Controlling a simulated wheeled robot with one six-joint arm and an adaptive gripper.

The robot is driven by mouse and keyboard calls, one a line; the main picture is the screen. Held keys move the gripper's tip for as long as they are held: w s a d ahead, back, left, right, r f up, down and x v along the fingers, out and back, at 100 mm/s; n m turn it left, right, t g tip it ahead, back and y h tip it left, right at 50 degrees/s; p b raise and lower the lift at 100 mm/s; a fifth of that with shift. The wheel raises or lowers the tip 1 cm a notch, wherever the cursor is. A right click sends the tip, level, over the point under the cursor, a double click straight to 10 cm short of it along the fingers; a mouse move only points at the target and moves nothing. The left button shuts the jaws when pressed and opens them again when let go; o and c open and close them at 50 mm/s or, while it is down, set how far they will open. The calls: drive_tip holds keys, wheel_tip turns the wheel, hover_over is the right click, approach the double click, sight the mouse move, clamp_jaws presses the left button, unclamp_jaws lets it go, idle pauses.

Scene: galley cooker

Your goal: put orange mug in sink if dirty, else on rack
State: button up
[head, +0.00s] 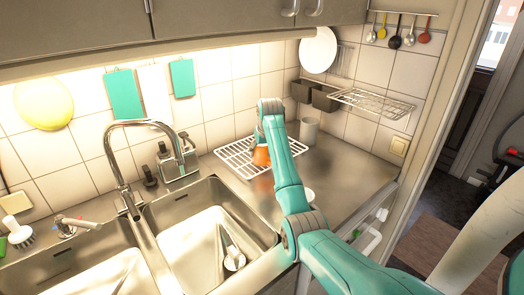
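The orange mug (261,157) is partly hidden behind my arm, at a white wire rack (232,160) on the steel counter. I cannot tell whether it stands on the rack or is held just above it. My gripper (260,141) is right at the mug's top, mostly hidden by my own wrist; whether its fingers are open or shut does not show. The mug's inside is hidden, so I cannot tell if it is dirty. The steel sink (178,232) has two basins, left of the rack.
A brush-like item (233,258) lies in the right basin. The tall faucet (115,165) rises behind the sink. A grey cup (309,130) stands right of my arm. A wall-mounted wire shelf (374,104) overhangs the right counter. The counter right of my arm is mostly clear.

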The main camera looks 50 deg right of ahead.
drive_tip(key=o, duration=0.4)
drive_tip(key=shift+s+r, duration=0.1)
drive_tip(key=shift+r, duration=0.4)
drive_tip(key=v, duration=1.1)
drive_tip(key=shift+r, duration=0.1)
